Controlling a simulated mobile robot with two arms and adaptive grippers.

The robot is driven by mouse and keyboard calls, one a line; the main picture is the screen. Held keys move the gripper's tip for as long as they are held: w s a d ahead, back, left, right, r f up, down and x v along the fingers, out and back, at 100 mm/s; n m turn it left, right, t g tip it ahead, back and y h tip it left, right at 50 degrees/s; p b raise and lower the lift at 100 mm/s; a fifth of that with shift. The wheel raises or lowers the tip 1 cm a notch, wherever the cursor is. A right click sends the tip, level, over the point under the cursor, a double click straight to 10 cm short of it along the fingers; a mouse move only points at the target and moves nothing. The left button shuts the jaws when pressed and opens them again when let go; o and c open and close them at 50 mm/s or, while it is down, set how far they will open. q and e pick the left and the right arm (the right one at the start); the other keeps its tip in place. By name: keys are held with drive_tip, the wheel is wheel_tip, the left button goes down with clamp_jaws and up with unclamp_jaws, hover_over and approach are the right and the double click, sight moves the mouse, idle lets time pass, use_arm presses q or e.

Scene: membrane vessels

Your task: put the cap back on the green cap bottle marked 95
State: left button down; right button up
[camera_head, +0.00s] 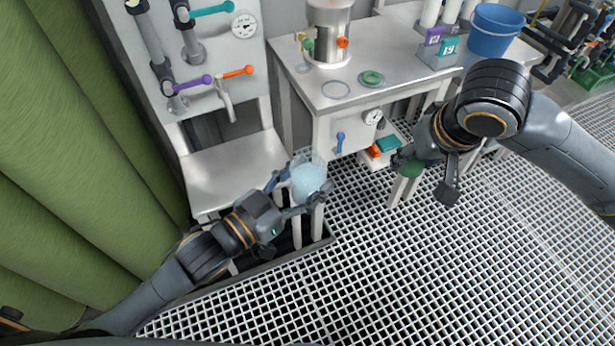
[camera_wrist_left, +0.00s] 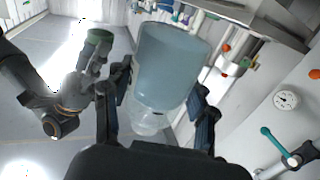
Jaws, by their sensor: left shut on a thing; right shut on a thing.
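My left gripper (camera_head: 299,194) is shut on a clear bottle (camera_head: 309,180) with pale blue contents, held beside the steel table's front left leg. The bottle fills the middle of the left wrist view (camera_wrist_left: 172,65), between the two fingers. I see no cap on it, and no number can be read. My right gripper (camera_head: 424,172) is shut on a dark green cap (camera_head: 411,168), partly hidden by the gripper, to the right of the bottle and clearly apart from it. The green cap also shows at the upper left of the left wrist view (camera_wrist_left: 99,37).
The steel table (camera_head: 330,104) behind the grippers carries a metal vessel (camera_head: 328,35), a green ring-shaped item (camera_head: 371,78) and a blue bucket (camera_head: 495,30). A wall panel with coloured valve handles (camera_head: 238,72) stands at the left. Open grating (camera_head: 350,280) lies in front.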

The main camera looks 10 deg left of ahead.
drive_tip(key=a+r+n+y, duration=0.2)
drive_tip(key=a+r+n, duration=0.35)
drive_tip(key=a, duration=0.45)
wheel_tip(320, 180, up, 6)
drive_tip(key=n+g, duration=0.2)
drive_tip(key=n, duration=0.2)
hover_over(307, 155)
drive_tip(key=shift+s+d+f+y, duration=0.15)
drive_tip(key=shift+d+y, duration=0.25)
drive_tip(key=shift+f, duration=0.1)
drive_tip(key=shift+f, duration=1.9)
drive_tip(key=shift+f, duration=0.9)
drive_tip(key=shift+f, duration=0.55)
